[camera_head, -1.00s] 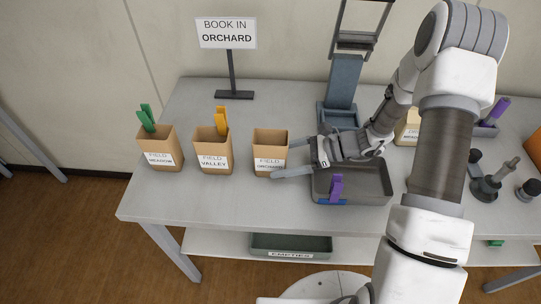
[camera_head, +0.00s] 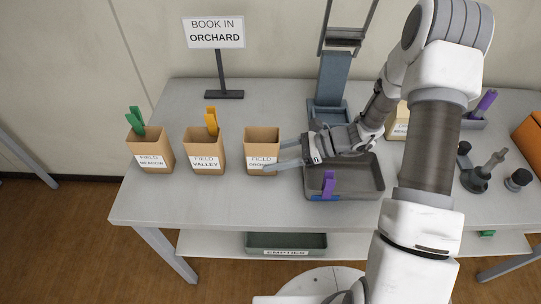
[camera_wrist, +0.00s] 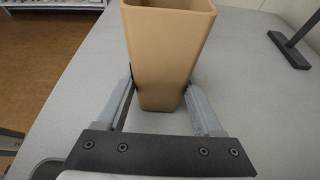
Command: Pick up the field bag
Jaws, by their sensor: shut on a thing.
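The field bag labelled orchard (camera_head: 261,137) is an open-topped brown paper bag, upright on the grey table. It is the rightmost of the three field bags. My gripper (camera_head: 273,156) reaches in from the right, low over the table, with its fingers on either side of this bag. In the wrist view, the bag (camera_wrist: 168,50) stands between the two grey fingers of my gripper (camera_wrist: 160,88), which press on its sides. Its base appears to rest on the table. Its label is partly covered by a finger in the head view.
The valley bag (camera_head: 205,148) with an orange clip and the meadow bag (camera_head: 150,150) with a green clip stand to the left. A sign reading "BOOK IN ORCHARD" (camera_head: 214,32) stands behind. A grey tray (camera_head: 368,187) with a purple clip (camera_head: 328,183) lies below my wrist.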

